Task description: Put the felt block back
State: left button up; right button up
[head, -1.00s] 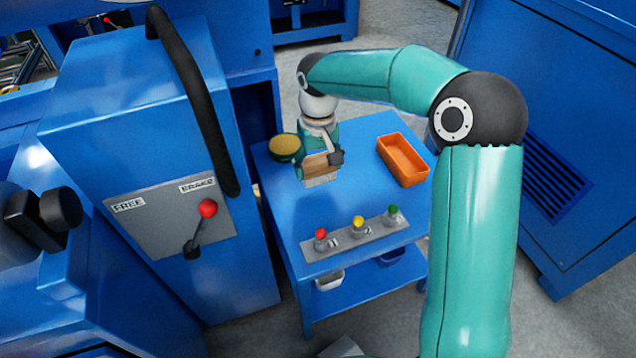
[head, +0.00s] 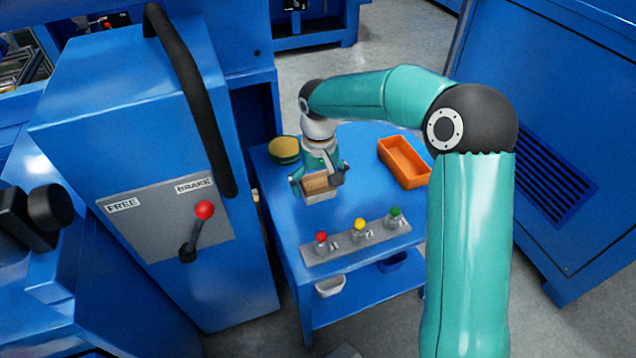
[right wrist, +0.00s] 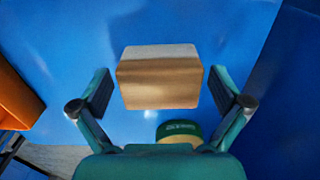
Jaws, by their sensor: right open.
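The felt block (head: 317,185), tan-brown with a paler strip, stands on the blue table (head: 375,209), in front of the green-rimmed tin. My right gripper (head: 320,182) is over it with a finger on either side. In the right wrist view, the block (right wrist: 160,80) sits between the spread fingers, with a blue gap on each side, so neither pad touches it. The right gripper (right wrist: 160,95) is open. My left gripper is not in view.
The tin (head: 284,150) stands close behind and left of the gripper. An orange tray (head: 423,183) lies to the right. A button panel (head: 340,247) with red, yellow and green buttons runs along the table front. A blue cabinet with a red-knobbed lever (head: 204,210) stands left.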

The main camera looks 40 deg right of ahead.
aim_at(318, 181)
notch_tip(318, 181, up, 12)
jog(key=p, duration=0.5)
jog(key=shift+r, duration=0.15)
dwell(0.4)
